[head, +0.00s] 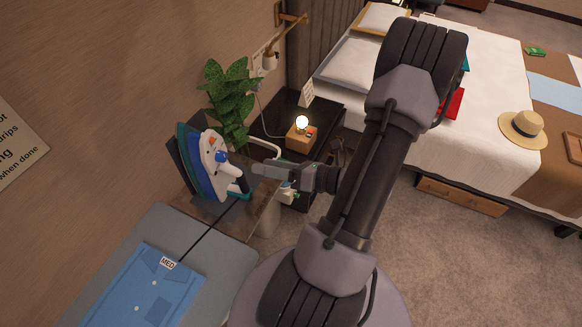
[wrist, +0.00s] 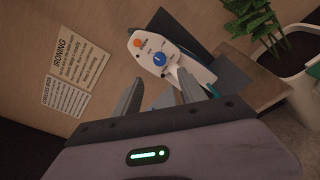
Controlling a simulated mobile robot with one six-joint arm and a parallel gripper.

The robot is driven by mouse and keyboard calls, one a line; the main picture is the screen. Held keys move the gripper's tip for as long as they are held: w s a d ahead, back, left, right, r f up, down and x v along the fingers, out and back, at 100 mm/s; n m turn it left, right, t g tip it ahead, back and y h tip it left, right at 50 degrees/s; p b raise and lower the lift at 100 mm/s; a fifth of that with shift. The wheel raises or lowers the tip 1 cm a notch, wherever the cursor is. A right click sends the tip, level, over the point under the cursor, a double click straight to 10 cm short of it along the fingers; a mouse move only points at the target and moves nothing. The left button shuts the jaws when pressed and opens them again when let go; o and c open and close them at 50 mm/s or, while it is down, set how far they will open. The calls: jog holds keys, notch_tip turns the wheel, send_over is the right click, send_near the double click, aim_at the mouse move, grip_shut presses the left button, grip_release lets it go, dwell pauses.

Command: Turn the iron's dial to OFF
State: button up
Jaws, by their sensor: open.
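The iron (head: 211,163) is white with a teal base and stands tilted on a wooden surface by the wall, left of my gripper. Its blue dial (head: 222,156) faces my gripper. In the wrist view the iron (wrist: 183,66) shows beyond my fingers, with the blue dial (wrist: 160,59) above the gap between them and an orange button (wrist: 138,43) beside it. A white mark shows on the dial; the lettering is too small to read. My gripper (wrist: 158,92) is open and empty, apart from the dial; it also shows in the head view (head: 262,171).
A leafy plant (head: 229,92) stands behind the iron. An ironing board (head: 225,262) with a folded blue shirt (head: 150,285) lies in front. A black cord (head: 205,238) crosses there.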

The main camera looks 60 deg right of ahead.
jog(key=v, duration=0.6)
jog(key=shift+s, duration=0.2)
